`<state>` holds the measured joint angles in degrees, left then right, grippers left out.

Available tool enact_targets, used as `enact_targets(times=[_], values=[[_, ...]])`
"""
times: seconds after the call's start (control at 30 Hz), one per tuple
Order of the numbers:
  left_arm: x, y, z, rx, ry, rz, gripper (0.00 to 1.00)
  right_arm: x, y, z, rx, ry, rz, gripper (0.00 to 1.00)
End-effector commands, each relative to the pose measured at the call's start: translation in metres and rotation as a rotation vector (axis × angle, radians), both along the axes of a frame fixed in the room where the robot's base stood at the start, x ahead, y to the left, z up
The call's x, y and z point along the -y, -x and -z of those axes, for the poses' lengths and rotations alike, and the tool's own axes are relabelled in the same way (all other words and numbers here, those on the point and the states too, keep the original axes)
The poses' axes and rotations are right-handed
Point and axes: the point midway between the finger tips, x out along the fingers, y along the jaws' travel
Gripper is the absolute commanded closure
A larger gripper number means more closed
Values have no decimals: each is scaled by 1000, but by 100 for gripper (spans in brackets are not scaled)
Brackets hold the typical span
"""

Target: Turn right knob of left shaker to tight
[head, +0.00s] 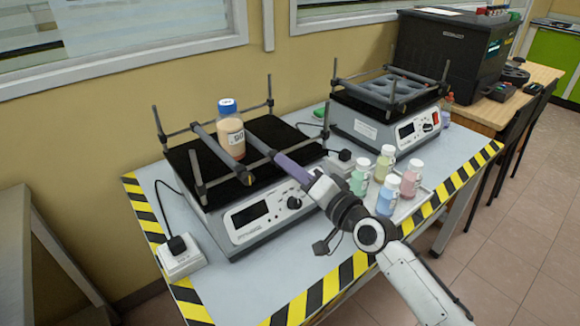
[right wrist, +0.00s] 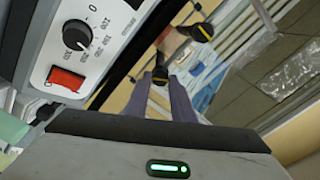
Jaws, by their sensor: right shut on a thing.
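The left shaker (head: 262,215) stands on the table, with a black platform, corner posts and two grey clamp bars. A blue-capped bottle (head: 230,132) of orange-brown liquid stands upright between the bars. My right gripper (head: 281,160) reaches over the shaker's front right side, its purple fingers at the near end of the right bar (head: 258,146). In the right wrist view the fingers close on a small dark knob (right wrist: 160,76), the right knob. The fingers largely hide this knob in the head view. A second dark knob (right wrist: 194,32) shows beyond it. My left gripper is out of view.
A second shaker (head: 385,115) stands behind to the right. A power socket (head: 180,258) with cable lies at the left. The shaker's dial (right wrist: 76,35) and red switch (right wrist: 66,82) are close to the gripper.

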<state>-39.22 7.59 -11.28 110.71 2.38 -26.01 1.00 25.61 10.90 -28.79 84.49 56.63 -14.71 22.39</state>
Motion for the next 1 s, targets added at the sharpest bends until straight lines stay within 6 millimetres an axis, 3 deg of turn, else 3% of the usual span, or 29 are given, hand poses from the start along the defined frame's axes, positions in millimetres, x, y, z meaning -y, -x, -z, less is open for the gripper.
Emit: enact_targets(times=[0.5,1.0], values=[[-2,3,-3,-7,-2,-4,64,0,0,2,-257,-351,0,100],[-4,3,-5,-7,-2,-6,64,0,0,3,-352,-481,-1,100]])
